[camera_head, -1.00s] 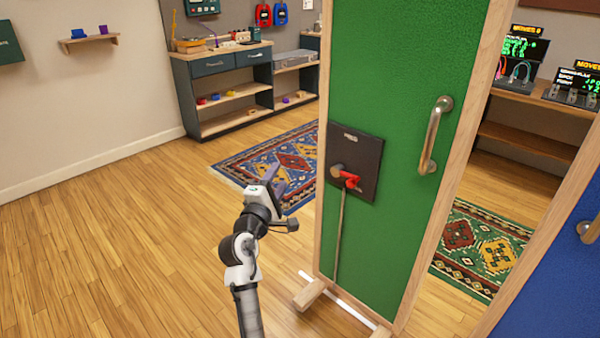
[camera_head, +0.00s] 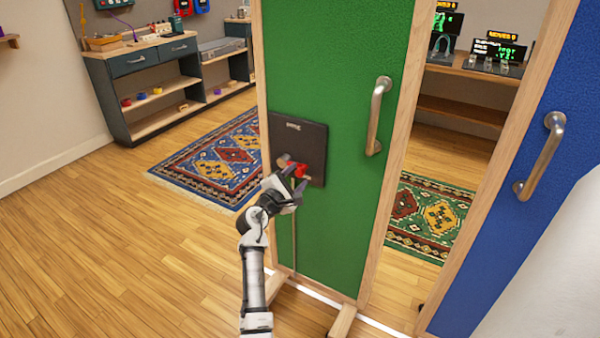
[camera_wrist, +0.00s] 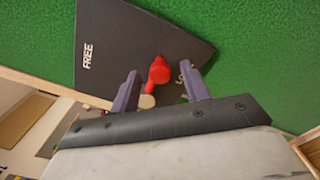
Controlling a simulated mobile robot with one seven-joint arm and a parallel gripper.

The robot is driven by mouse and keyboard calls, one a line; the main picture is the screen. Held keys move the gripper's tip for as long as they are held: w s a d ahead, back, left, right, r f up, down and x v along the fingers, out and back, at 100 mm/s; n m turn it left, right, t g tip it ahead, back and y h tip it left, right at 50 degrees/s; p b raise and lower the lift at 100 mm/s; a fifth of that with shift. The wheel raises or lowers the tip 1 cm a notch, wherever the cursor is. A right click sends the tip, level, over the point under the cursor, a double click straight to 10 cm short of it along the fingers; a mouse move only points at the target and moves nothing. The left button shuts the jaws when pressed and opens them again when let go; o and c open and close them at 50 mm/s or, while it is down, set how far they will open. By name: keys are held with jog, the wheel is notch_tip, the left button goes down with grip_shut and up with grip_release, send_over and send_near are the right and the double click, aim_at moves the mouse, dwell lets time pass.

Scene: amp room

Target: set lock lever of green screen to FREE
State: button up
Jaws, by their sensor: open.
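The green screen (camera_head: 335,60) stands upright in a wooden frame. Its dark lock plate (camera_head: 313,140) carries a red-handled lever (camera_head: 295,168). In the wrist view the lever's red knob (camera_wrist: 159,70) shows against the plate (camera_wrist: 120,40), which bears the word FREE (camera_wrist: 88,56) at one edge. My gripper (camera_wrist: 162,90) is open, its two purple fingers on either side of the lever's red part. I cannot tell whether a finger touches it. In the head view my gripper (camera_head: 290,187) is at the plate's lower part and partly hides the lever. Other lettering near the right finger is mostly hidden.
A metal pull handle (camera_head: 377,115) is on the green screen, right of the plate. A blue screen (camera_head: 555,90) with its own handle (camera_head: 540,157) stands at the right. Wooden feet (camera_head: 342,320) stick out at the floor. Open floor (camera_head: 120,250) lies left.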

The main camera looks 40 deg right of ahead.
jog(key=shift+x, duration=1.5)
jog(key=shift+a, duration=0.1)
grip_shut()
